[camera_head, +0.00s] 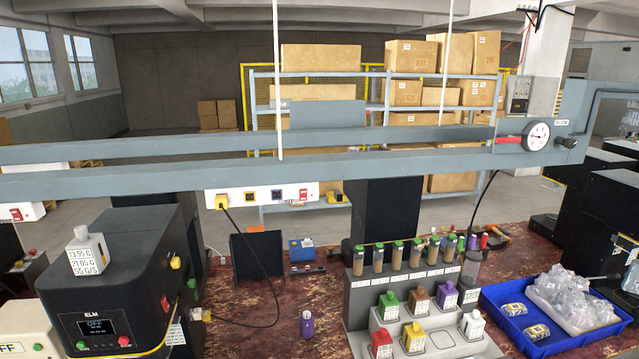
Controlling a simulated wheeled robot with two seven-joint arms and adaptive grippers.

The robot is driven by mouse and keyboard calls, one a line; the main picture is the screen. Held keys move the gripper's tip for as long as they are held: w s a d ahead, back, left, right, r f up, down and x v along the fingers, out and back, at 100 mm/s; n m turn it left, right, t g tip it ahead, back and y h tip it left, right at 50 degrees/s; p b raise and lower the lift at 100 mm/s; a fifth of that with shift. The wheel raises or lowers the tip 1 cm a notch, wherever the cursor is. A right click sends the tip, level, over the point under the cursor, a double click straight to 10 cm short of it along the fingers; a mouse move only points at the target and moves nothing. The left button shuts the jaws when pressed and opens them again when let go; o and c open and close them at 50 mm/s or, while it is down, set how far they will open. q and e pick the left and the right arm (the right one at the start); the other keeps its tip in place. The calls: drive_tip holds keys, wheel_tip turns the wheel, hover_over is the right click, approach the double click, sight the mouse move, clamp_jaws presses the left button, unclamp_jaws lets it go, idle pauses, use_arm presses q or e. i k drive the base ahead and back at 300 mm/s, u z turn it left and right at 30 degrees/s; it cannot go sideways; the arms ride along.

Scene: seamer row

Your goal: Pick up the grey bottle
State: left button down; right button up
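Neither of my grippers shows in the head view. Small square-shouldered bottles stand in two rows on a stepped light-grey rack (358,297) at the lower right of centre. The back row ends at the right in another pale bottle (469,293). A light-grey bottle-shaped item with number labels (88,250) stands on the black machine at left. I cannot tell for sure which of these pale ones is the grey bottle.
Red, yellow, green, brown and purple bottles share the rack, with capped tubes (397,255) behind. A blue tray (510,327) with clear bags is at right. A grey beam (350,160) crosses above.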

sight(87, 253)
drive_tip(key=u, duration=1.4)
